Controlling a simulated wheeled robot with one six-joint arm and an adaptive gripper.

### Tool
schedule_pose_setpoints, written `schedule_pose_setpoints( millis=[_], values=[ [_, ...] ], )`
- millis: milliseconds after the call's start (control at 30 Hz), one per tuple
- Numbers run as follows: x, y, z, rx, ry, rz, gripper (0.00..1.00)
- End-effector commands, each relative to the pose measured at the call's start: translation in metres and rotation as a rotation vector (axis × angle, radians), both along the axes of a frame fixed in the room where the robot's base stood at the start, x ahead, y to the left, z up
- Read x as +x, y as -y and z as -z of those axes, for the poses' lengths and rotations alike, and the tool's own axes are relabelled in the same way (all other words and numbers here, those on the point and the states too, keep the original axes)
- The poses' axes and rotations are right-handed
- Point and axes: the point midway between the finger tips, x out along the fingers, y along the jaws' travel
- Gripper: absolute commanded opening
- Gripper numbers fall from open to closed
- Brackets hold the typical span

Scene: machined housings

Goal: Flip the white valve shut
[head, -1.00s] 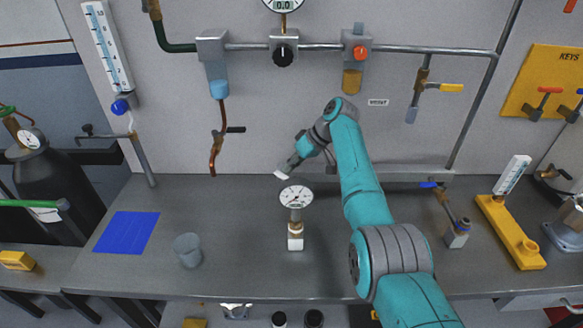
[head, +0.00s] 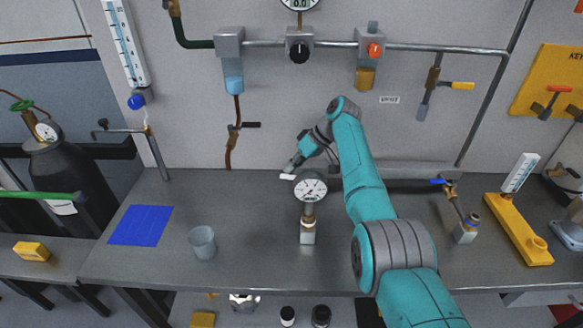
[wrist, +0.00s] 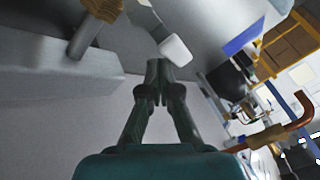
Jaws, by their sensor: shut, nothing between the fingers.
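The white valve handle (head: 287,176) shows in the head view as a small white tip low at the back wall, just above the bench. In the wrist view it is a rounded white end (wrist: 176,50) on a grey lever, just past my fingertips. My gripper (head: 291,167) is right by it in the head view, reaching down and left. In the wrist view my gripper (wrist: 158,68) has its fingertips together and empty. I cannot tell whether they touch the handle. In the head view my arm hides the area right of the handle, and the valve body is not clear.
A gauge on a stand (head: 310,188) stands on the bench in front of my gripper. A grey rail (head: 415,173) runs along the wall's foot. A brass fitting on a pipe (wrist: 84,38) is near in the wrist view. A cup (head: 202,242) and blue mat (head: 141,226) lie left.

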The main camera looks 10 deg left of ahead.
Motion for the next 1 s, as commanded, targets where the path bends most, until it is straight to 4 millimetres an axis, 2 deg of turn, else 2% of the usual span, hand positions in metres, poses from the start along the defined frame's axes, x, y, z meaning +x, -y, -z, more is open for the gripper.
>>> schedule_pose_setpoints(
  millis=[833,1000],
  values=[
    [-0.0005,0.0005,-0.0001,0.001,-0.001,0.0,0.0],
    [0.0018,0.0064,-0.0085,0.001,0.001,0.001,0.0]
  ],
)
